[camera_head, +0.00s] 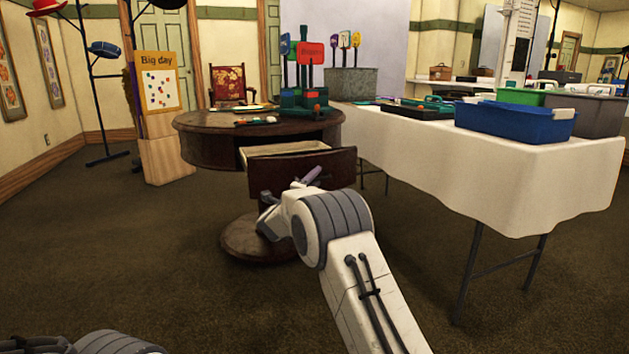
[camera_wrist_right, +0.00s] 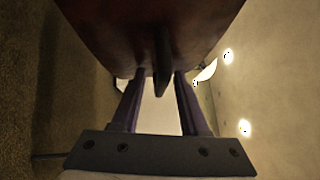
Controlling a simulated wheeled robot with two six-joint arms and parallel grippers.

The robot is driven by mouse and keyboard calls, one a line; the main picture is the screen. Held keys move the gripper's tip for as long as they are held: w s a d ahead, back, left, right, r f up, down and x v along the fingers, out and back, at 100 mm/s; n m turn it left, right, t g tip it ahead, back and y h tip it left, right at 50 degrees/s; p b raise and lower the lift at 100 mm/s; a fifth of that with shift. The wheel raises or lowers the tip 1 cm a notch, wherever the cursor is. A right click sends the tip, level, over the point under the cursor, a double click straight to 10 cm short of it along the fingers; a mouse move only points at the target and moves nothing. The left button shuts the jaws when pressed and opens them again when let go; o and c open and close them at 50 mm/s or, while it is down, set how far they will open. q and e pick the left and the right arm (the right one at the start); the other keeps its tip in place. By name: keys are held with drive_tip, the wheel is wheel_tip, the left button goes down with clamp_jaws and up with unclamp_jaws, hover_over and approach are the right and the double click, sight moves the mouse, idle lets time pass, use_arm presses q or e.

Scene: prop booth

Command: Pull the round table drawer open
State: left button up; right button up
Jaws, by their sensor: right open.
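The round table (camera_head: 222,122) is dark wood on a pedestal. Its drawer (camera_head: 285,172) stands partly open, with the pale inside showing behind the dark front. My right gripper (camera_head: 310,178) is in front of the drawer front, partly hidden by its own wrist. In the right wrist view, the two purple fingers of the gripper (camera_wrist_right: 160,98) are apart, and a dark handle (camera_wrist_right: 163,65) on the drawer front (camera_wrist_right: 140,30) hangs between them. I see a gap beside the handle, so the fingers do not grip it. My left gripper is out of view.
A white-clothed table (camera_head: 480,185) with a blue bin (camera_head: 512,122) and other containers stands at the right. Colored props (camera_head: 303,95) and small items sit on the round table. A sign stand (camera_head: 160,100) is at left. Carpet in front is clear.

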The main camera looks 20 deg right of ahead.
drive_tip(key=shift+s, duration=0.1)
drive_tip(key=p+v, duration=0.4)
drive_tip(key=v, duration=0.6)
drive_tip(key=shift+a, duration=0.2)
